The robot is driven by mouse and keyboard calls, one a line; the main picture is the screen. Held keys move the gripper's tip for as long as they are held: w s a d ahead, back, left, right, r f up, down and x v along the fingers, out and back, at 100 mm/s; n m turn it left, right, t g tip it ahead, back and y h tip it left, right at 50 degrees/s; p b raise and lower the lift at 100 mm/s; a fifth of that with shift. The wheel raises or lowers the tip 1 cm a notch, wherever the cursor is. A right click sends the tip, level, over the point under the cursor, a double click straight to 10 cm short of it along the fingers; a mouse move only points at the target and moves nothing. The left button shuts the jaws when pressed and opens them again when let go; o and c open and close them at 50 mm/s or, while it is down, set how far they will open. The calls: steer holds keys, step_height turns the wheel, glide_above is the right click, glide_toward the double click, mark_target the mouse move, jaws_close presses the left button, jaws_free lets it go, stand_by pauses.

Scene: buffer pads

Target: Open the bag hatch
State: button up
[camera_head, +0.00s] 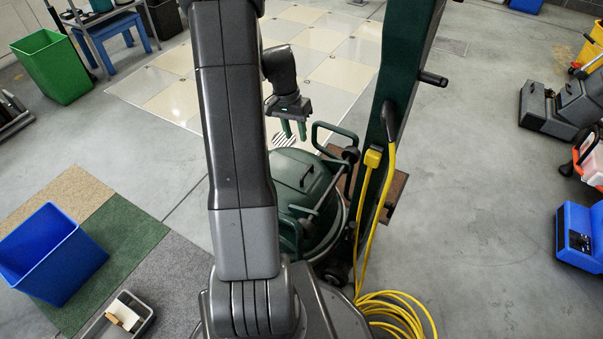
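A dark green floor machine (321,172) stands in front of me, partly hidden behind my arm. Its rounded green cover (290,163) has a dark handle on top and looks closed. I cannot tell for sure whether this cover is the bag hatch. My gripper (294,131) hangs fingers-down just beyond the cover's far edge in the picture. Its two green fingers are apart with nothing between them. I see no contact with the machine, though the depth gap is hard to judge.
The machine's tall dark green handle column (408,60) rises at right, with a yellow cord (372,215) hanging and coiled on the floor.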

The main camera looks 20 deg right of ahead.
steer(key=shift+m, duration=0.3)
steer(key=d+f+b, duration=0.1)
steer(key=f, duration=0.4)
steer(key=d+f+b, duration=0.1)
steer(key=f+b, duration=0.1)
steer(key=f, duration=0.4)
steer(key=d+f+b, duration=0.1)
steer(key=f+b, duration=0.1)
steer(key=f, duration=0.3)
steer(key=shift+f, duration=0.35)
jaws_close()
